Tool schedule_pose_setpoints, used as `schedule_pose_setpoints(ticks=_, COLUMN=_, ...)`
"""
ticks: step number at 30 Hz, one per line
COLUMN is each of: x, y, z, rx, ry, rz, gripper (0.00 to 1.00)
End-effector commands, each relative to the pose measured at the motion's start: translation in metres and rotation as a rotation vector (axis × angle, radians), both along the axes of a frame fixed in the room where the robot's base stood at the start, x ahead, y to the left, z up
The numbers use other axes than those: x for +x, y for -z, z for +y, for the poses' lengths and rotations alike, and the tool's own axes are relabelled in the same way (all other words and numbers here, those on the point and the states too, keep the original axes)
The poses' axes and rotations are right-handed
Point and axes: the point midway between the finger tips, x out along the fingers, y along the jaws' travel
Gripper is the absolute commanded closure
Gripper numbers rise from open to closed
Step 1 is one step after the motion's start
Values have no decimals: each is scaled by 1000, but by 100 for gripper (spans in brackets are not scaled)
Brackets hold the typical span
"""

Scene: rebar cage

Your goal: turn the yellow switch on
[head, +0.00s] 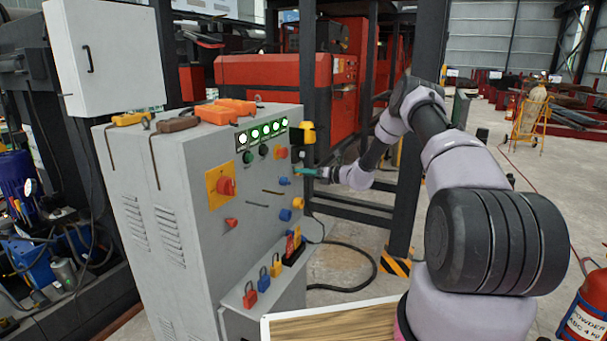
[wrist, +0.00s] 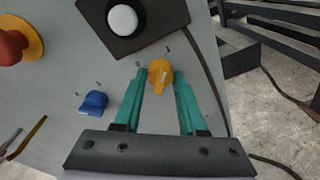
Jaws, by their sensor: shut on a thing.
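The yellow switch (wrist: 160,78) is a rounded knob on the grey panel in the wrist view. Small marks sit above it, and which one it points at is hard to tell. My gripper (wrist: 160,73) has its teal fingers on either side of the knob, shut on it. In the head view my gripper (head: 304,172) is at the right part of the panel face and hides this knob. A blue knob (wrist: 94,102) is left of the gripper; it also shows in the head view (head: 284,181).
A dark box with a white round button (wrist: 122,19) sits just above the gripper. A red knob (wrist: 12,44) is further left. Another yellow knob (head: 298,203) is lower on the cabinet (head: 205,165). A dark frame post (head: 413,180) stands right, near my arm.

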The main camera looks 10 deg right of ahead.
Motion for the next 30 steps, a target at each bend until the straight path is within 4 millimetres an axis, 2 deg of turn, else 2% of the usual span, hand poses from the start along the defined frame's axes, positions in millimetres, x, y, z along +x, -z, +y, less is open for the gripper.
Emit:
schedule_pose_setpoints(ticks=20, x=0, y=2, z=-2, rx=35, ry=2, rz=53, gripper=100)
schedule_pose_setpoints(ticks=21, x=0, y=2, z=-2, rx=35, ry=2, rz=53, gripper=52)
schedule_pose_setpoints(ticks=23, x=0, y=2, z=-2, rx=35, ry=2, rz=53, gripper=30)
schedule_pose_setpoints(ticks=30, x=0, y=1, z=-1, rx=36, ry=1, rz=51, gripper=30)
